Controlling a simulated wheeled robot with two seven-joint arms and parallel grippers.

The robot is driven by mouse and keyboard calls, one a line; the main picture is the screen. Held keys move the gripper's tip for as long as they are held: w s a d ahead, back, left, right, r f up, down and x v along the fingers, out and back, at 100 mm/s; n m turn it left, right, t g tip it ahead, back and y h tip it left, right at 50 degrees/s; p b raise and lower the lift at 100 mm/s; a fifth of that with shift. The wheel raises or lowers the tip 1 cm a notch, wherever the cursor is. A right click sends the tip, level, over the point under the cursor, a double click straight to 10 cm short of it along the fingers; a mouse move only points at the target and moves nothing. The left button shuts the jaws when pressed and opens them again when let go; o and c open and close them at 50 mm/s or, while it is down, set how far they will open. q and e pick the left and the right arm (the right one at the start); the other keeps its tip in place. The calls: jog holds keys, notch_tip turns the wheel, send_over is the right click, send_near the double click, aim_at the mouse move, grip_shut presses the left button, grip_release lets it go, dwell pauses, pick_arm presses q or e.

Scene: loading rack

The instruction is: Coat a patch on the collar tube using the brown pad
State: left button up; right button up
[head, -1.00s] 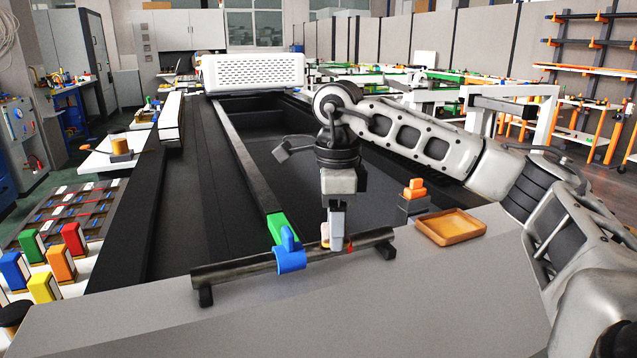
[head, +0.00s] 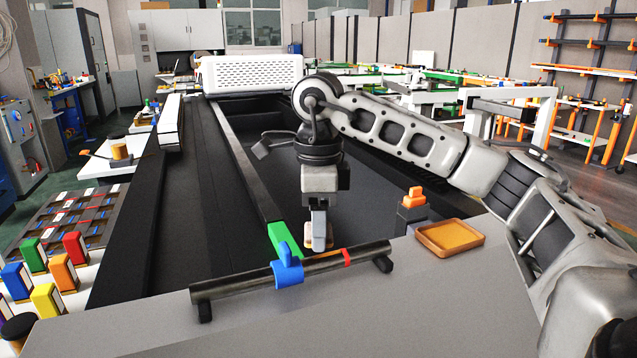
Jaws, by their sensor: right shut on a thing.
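The collar tube (head: 235,286) is a dark metal tube lying across two small black supports on the grey bench top. A blue collar (head: 288,271) sits around it near the middle, and a red mark (head: 347,257) shows right of the collar. My right gripper (head: 319,236) points down and is shut on the brown pad (head: 319,246), of which only a small tan and brown edge shows. The pad is just behind the tube in the picture, between collar and red mark; I cannot tell whether it touches the tube. My left gripper is not in view.
Several coloured blocks stand at the left.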

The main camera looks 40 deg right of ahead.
jog(key=shift+r+p, duration=1.65)
jog(key=shift+r, duration=0.6)
